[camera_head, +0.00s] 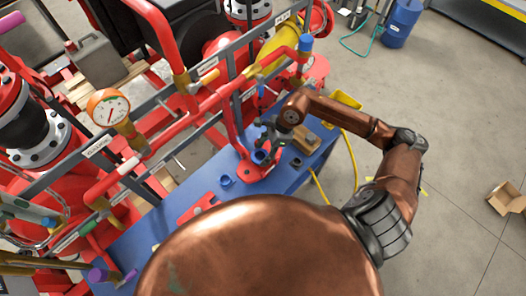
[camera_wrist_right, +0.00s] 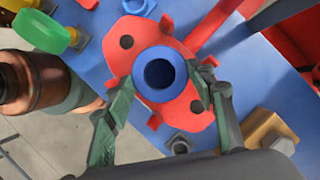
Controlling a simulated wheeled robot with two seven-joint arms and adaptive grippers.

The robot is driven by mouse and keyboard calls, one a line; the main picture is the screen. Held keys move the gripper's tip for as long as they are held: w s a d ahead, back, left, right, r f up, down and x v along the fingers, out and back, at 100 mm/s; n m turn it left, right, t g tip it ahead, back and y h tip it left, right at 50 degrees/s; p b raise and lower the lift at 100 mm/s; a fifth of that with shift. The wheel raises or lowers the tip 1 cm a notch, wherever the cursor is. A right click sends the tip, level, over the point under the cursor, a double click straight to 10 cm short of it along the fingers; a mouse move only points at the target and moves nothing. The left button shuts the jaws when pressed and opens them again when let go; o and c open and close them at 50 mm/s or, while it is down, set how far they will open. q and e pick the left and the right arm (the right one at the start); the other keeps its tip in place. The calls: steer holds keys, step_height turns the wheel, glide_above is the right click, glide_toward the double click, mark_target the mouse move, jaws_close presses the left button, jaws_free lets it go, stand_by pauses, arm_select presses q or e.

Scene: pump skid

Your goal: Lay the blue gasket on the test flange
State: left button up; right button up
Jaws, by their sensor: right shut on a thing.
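The blue gasket (camera_wrist_right: 160,97) is a thick ring with a dark round opening, seen from above in the right wrist view. My right gripper (camera_wrist_right: 162,76) has a finger on each side of the ring and is shut on it. The red test flange (camera_wrist_right: 124,68) lies behind the ring, a flat plate with dark bolt holes and raised tabs. The ring appears over the flange's middle; I cannot tell whether it touches. In the head view, my right gripper (camera_head: 268,143) is above the flange (camera_head: 254,172), and the gasket (camera_head: 260,156) shows small below it. My left gripper is not in view.
The flange stands on a blue bench (camera_head: 160,226). A small blue part (camera_head: 226,181) and another red plate (camera_head: 198,208) lie to the left. A wooden block (camera_head: 305,141) sits on the right. Red pipes and a grey rail run close behind the bench.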

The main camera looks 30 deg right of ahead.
steer(key=shift+f+b, duration=1.1)
steer(key=shift+f, duration=0.1)
steer(key=o, duration=1.2)
steer(key=shift+r, duration=0.15)
